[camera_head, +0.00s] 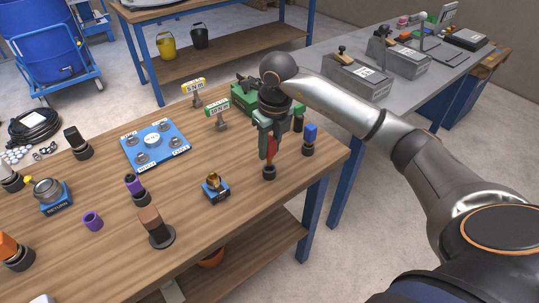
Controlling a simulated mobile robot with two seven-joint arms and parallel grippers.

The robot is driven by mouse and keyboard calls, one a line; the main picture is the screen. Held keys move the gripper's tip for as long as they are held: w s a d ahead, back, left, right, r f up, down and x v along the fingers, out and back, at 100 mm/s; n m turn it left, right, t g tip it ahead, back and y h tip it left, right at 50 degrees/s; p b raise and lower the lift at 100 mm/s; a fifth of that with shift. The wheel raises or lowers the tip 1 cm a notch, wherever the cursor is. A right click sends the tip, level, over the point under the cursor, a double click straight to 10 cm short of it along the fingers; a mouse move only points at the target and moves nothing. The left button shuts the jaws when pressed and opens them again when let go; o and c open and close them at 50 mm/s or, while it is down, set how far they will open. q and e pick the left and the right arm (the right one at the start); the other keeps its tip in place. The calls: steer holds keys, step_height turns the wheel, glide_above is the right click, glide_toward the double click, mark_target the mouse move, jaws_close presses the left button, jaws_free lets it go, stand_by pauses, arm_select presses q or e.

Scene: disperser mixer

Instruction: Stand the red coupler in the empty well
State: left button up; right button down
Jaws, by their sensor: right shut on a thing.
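My right gripper (269,127) points down over the right part of the wooden bench and is shut on the red coupler (271,147). The coupler is upright, a narrow red piece below the fingers, its upper part hidden by them. A small black round well (268,174) stands on the bench directly below it. The coupler's lower end meets the well's top in the picture; I cannot tell whether it is inside or just above. My left gripper is not in view.
Close right, a black holder carries a blue piece (310,132); a green piece (298,122) stands behind. A brass part on a blue block (215,185), a purple piece (135,184) and a brown piece (152,220) stand left. The bench's right edge (340,165) is near.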

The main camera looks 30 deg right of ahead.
mark_target(269, 157)
steer(key=shift+f, duration=1.75)
steer(key=c, duration=0.6)
jaws_free()
steer(key=r, duration=0.4)
steer(key=s+r, duration=0.1)
steer(key=r, duration=0.7)
steer(key=shift+s+r, duration=0.2)
